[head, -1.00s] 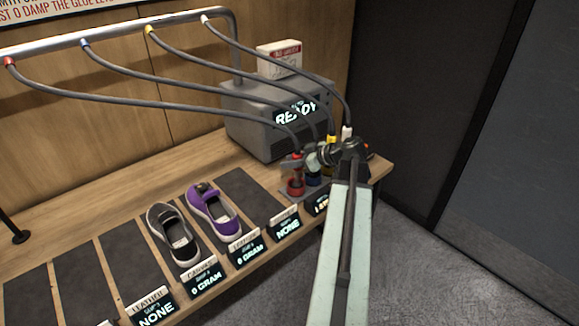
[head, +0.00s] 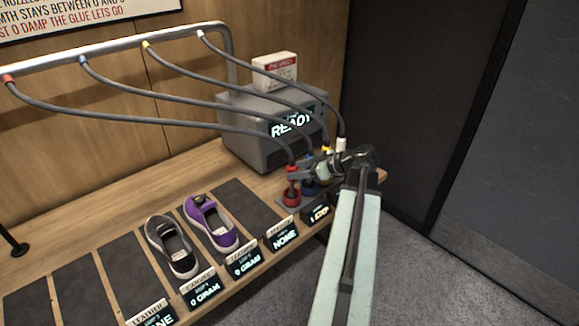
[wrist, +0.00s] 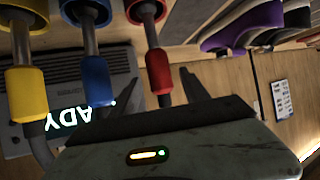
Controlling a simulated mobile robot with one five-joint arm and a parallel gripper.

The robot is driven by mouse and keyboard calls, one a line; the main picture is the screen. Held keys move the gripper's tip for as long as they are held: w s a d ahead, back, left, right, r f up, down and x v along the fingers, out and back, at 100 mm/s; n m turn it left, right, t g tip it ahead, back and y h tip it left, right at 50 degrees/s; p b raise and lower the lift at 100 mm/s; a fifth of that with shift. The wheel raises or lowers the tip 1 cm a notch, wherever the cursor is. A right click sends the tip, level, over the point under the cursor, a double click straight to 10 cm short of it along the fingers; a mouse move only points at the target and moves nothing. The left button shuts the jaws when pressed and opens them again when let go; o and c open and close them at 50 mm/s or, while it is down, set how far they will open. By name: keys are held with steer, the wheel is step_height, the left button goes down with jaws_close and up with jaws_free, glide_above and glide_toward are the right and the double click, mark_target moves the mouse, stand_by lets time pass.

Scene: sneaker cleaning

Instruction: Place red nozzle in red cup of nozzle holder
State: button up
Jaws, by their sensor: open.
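The red nozzle (head: 291,172) stands upright on its grey hose at the red cup (head: 292,198), the left cup of the nozzle holder (head: 284,205). The wrist view is upside down; there the red nozzle (wrist: 158,72) lines up with the red cup (wrist: 146,12), its thin grey neck reaching to the cup's mouth. My gripper (head: 299,173) is beside the nozzle in the head view. In the wrist view my gripper (wrist: 163,82) is open, one finger on each side of the nozzle and its hose, with visible gaps.
The blue nozzle (wrist: 95,80) and yellow nozzle (wrist: 26,92) stand at their cups close by. A grey machine reading READY (head: 262,145) stands behind the holder. A purple shoe (head: 211,223) and a grey shoe (head: 172,247) lie on mats to the left. Hoses hang from a metal rail (head: 110,37).

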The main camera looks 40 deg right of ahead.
steer(key=p+v, duration=0.2)
steer(key=v, duration=0.4)
